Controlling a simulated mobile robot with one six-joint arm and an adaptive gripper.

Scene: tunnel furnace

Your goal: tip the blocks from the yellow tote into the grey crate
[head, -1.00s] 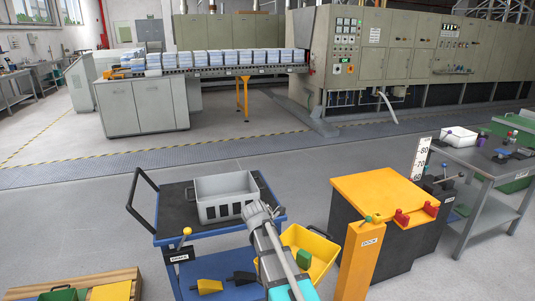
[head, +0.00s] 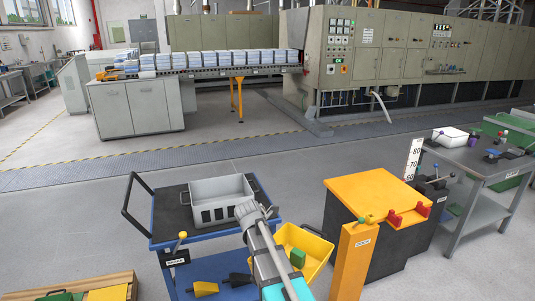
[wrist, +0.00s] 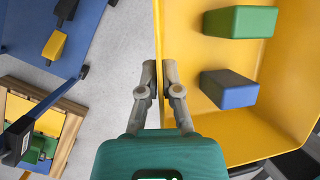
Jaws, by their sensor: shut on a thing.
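The yellow tote (head: 318,244) hangs at the right side of the blue cart, roughly level, with the floor showing far beneath it. My gripper (wrist: 162,72) is shut on one of its side walls, one finger inside and one outside. The grey crate (head: 221,205) stands upright on the cart top, left of the tote. My arm hides the fingertips in the head view.
The blue cart (head: 172,214) has a push handle at left and wedge-shaped pieces on its lower shelf. An orange-topped stand (head: 380,194) and an orange post (head: 350,262) stand close right of the tote. A wooden box (head: 105,283) sits at lower left. Open floor lies behind.

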